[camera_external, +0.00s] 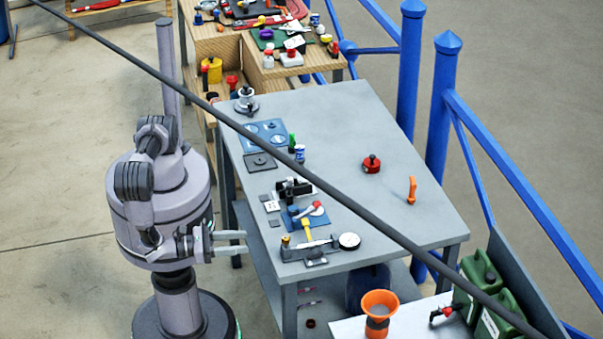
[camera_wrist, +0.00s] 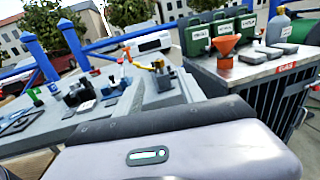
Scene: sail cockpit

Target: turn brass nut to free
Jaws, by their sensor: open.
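A small brass-coloured piece, which looks like the brass nut (camera_external: 285,241), stands at the left end of a low metal fixture (camera_external: 315,256) at the table's near left edge. A round white gauge (camera_external: 349,241) sits at the fixture's right end. My gripper (camera_external: 245,242) is open and empty, its two fingers apart and pointing right. It is left of the brass piece, with a clear gap between them. In the wrist view, a large grey part of my own body fills the bottom, my fingers do not show, and I cannot pick out the nut.
The grey table (camera_external: 335,120) is bare in its middle. A red knob (camera_external: 372,164) and an orange handle (camera_external: 412,190) are farther right. A dark cable crosses the external view.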

